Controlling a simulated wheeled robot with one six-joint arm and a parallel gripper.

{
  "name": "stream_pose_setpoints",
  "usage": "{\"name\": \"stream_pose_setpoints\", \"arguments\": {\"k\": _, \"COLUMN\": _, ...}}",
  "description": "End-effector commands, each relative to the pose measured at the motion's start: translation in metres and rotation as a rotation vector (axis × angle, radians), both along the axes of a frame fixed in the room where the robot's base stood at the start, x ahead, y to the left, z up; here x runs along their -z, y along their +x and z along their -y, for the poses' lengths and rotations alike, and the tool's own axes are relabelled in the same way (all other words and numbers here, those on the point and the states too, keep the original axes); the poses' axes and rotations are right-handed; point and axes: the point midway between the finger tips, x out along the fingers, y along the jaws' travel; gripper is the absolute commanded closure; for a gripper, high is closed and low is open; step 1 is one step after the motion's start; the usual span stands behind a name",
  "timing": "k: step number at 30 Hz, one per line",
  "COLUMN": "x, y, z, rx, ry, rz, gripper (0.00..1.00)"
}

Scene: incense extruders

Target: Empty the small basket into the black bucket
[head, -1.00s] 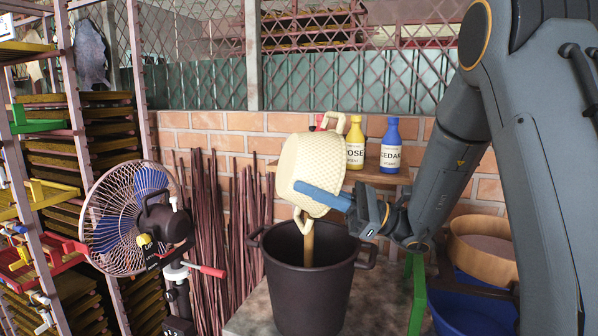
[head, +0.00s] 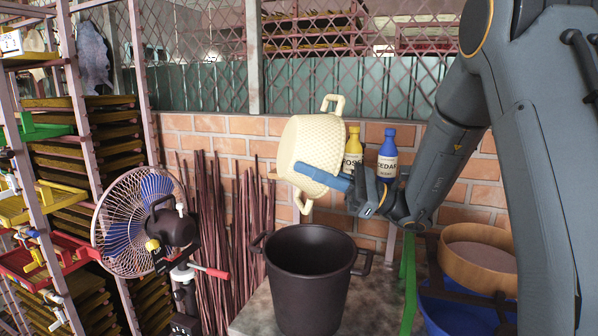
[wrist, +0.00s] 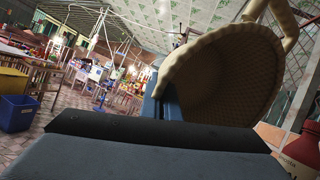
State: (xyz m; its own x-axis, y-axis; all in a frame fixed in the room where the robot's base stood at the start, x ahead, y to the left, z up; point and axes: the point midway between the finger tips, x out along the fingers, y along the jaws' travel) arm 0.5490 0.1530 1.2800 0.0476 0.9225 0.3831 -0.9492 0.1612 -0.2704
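The small cream woven basket (head: 307,140) is tipped on its side, with one handle up and one down, in the air above the black bucket (head: 308,290). My gripper (head: 322,178) is shut on the basket's side wall from the right. The wrist view shows the basket (wrist: 225,75) with its open side and bare inner wall; no contents are visible there, though part is hidden. The black bucket stands upright with two side handles. Its inside is dark, and I cannot tell what lies in it. The basket does not touch the bucket.
A yellow bottle (head: 352,150) and a blue bottle (head: 387,155) stand behind the basket. A fan (head: 140,220) and racks stand left. A round wooden sieve (head: 480,258) sits over a blue basin (head: 450,312) at right. Brown sticks lean against the brick wall.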

Motion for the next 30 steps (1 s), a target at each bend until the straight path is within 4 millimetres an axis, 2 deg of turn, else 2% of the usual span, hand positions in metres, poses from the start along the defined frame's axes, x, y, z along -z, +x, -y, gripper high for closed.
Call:
{"name": "stream_pose_setpoints", "arguments": {"k": 1, "x": -0.011, "y": -0.001, "z": 0.000, "rx": -0.001, "ry": 0.000, "rz": 0.001, "gripper": 1.00}}
{"name": "stream_pose_setpoints", "arguments": {"k": 3, "x": -0.016, "y": -0.001, "z": 0.000, "rx": -0.001, "ry": 0.000, "rz": 0.000, "gripper": 1.00}}
{"name": "stream_pose_setpoints", "arguments": {"k": 14, "x": -0.015, "y": -0.001, "z": -0.003, "rx": -0.001, "ry": -0.033, "rz": 0.008, "gripper": 1.00}}
{"name": "stream_pose_setpoints", "arguments": {"k": 24, "x": 0.000, "y": -0.010, "z": -0.035, "rx": -0.001, "ry": -0.450, "rz": 0.108, "gripper": 1.00}}
{"name": "stream_pose_setpoints", "arguments": {"k": 30, "x": 0.009, "y": -0.010, "z": -0.039, "rx": 0.000, "ry": -0.538, "rz": 0.129, "gripper": 1.00}}
